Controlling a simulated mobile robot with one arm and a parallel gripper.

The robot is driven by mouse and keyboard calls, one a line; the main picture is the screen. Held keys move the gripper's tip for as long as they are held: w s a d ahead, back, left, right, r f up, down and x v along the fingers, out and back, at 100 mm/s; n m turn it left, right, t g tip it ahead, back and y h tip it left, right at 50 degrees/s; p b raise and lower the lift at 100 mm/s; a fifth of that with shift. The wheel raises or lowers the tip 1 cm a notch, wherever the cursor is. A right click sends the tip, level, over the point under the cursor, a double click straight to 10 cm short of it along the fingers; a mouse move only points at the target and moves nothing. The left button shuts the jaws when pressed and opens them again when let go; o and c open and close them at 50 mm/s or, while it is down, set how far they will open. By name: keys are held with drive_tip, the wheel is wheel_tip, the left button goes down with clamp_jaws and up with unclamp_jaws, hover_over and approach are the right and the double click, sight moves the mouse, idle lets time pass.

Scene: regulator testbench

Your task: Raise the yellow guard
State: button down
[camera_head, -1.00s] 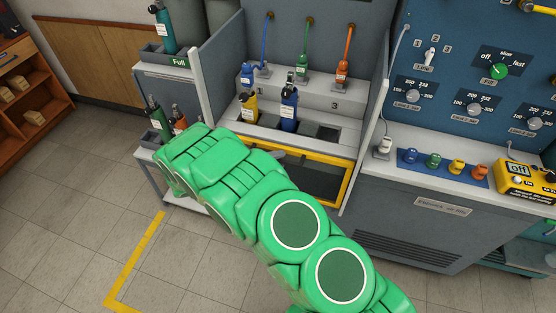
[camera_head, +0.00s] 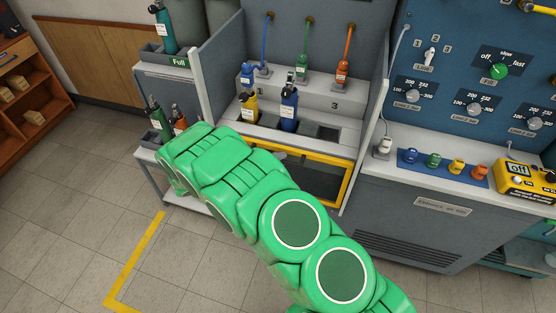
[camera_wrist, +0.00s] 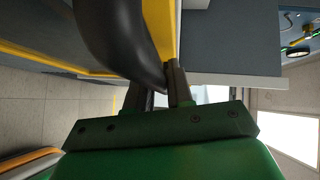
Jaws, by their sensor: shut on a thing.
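The yellow guard (camera_head: 347,185) is a yellow frame with a dark see-through panel on the front of the bench bay, below the bottle sockets. My green arm covers its left part in the head view. In the wrist view, a yellow bar of the guard (camera_wrist: 160,30) runs down to the jaws beside a thick black curved handle (camera_wrist: 112,38). My gripper (camera_wrist: 158,88) is shut at the lower end of this handle. The exact contact is partly hidden by the handle. The jaws are hidden behind my arm in the head view.
A yellow bottle (camera_head: 249,107) and a blue bottle (camera_head: 289,108) stand in the sockets above the guard. A grey side panel (camera_head: 204,80) bounds the bay on the left. A blue control panel (camera_head: 470,75) is on the right. The floor at the lower left is clear.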

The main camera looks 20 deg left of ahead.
wheel_tip(320, 180, up, 30)
drive_tip(key=shift+r, duration=0.25)
idle(0.5)
drive_tip(key=shift+a+r, duration=0.1)
drive_tip(key=c, duration=1.2)
unclamp_jaws()
drive_tip(key=shift+o, duration=0.5)
drive_tip(key=f+v, duration=0.1)
drive_tip(key=v, duration=0.6)
drive_tip(key=shift+s+a+r, duration=0.25)
drive_tip(key=shift+s+r, duration=0.05)
drive_tip(key=shift+r, duration=0.15)
